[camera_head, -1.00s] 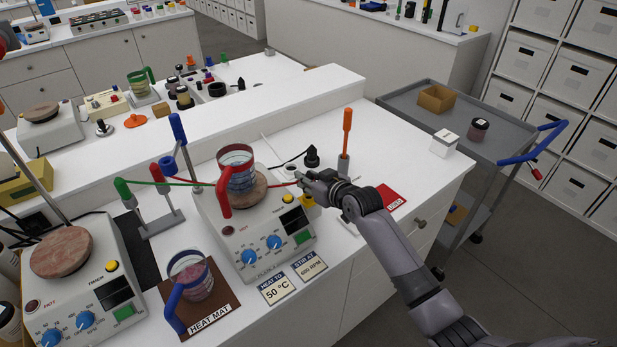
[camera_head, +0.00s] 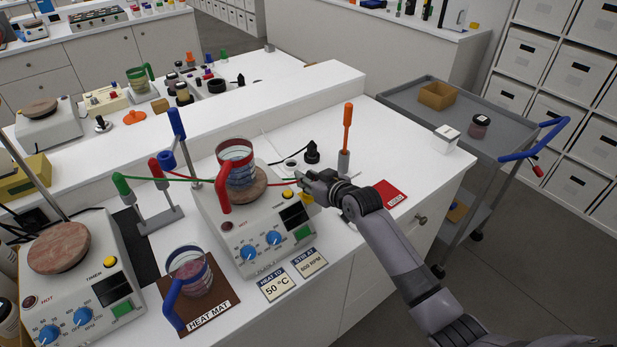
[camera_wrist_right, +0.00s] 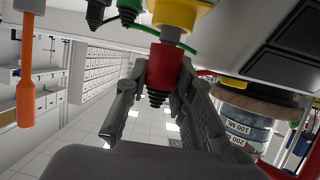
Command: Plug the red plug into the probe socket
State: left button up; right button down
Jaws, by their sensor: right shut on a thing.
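My right gripper (camera_head: 305,183) is at the right side of the front hotplate (camera_head: 240,222). In the right wrist view its two fingers (camera_wrist_right: 160,95) are shut around the red plug (camera_wrist_right: 165,68). The plug's bare grey end points at a yellow socket-like part (camera_wrist_right: 178,14) and meets or overlaps it in the picture. I cannot tell how far it is in. In the head view the yellow part (camera_head: 307,199) shows just below the fingers, at the hotplate's right side; the plug is mostly hidden there. My left gripper is not in view.
A glass beaker with a red handle (camera_head: 235,165) stands on the hotplate. An orange-handled tool (camera_head: 347,127) stands upright behind my wrist, and a black stopper-like piece (camera_head: 311,153) is near it. A red card (camera_head: 390,194) lies right.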

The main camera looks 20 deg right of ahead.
jog(key=shift+s+f+b, duration=0.1)
jog(key=shift+f+b, duration=0.2)
jog(key=shift+f, duration=0.3)
jog(key=c, duration=1.3)
grip_release()
jog(key=v, duration=1.2)
jog(key=shift+f, duration=0.1)
